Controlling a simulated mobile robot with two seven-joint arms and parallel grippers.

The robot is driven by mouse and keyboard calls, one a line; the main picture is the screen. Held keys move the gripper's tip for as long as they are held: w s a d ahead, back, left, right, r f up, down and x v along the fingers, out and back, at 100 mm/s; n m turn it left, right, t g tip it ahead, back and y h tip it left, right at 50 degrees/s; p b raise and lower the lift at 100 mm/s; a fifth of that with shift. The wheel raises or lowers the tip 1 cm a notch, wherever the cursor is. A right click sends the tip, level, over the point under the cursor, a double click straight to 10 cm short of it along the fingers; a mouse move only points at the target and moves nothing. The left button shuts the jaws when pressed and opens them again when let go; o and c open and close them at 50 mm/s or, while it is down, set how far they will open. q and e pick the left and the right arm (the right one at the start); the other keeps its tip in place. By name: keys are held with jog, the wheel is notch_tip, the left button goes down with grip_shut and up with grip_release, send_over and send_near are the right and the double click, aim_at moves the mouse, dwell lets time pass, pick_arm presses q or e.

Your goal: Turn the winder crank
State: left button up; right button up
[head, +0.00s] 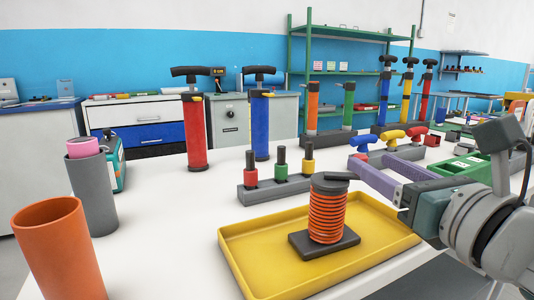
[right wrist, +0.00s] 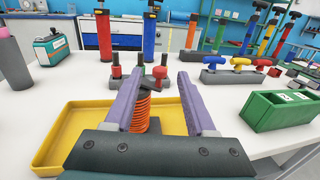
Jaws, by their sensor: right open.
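The winder (head: 327,215) is an upright orange coil on a dark square base, with a dark cap and crank arm (head: 335,178) on top. It stands in a yellow tray (head: 240,262). My right gripper (head: 364,158) has purple fingers, open and empty, just right of the winder's top in the head view. In the right wrist view, the coil (right wrist: 143,106) shows between the fingers (right wrist: 157,76), partly hidden by the left finger. I see no finger touching the crank. My left gripper is not in view.
A dark block (head: 262,192) with red, green and yellow pegs stands behind the tray. Red (head: 195,135) and blue (head: 261,128) pumps stand farther back. A green bin (right wrist: 285,110) is at right. Orange (head: 58,250) and grey (head: 93,195) cylinders stand at left. White tabletop is clear between.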

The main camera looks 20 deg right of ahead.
jog(key=w, duration=0.7)
jog(key=shift+w+d+b, duration=0.35)
jog(key=shift+d, duration=0.1)
grip_shut()
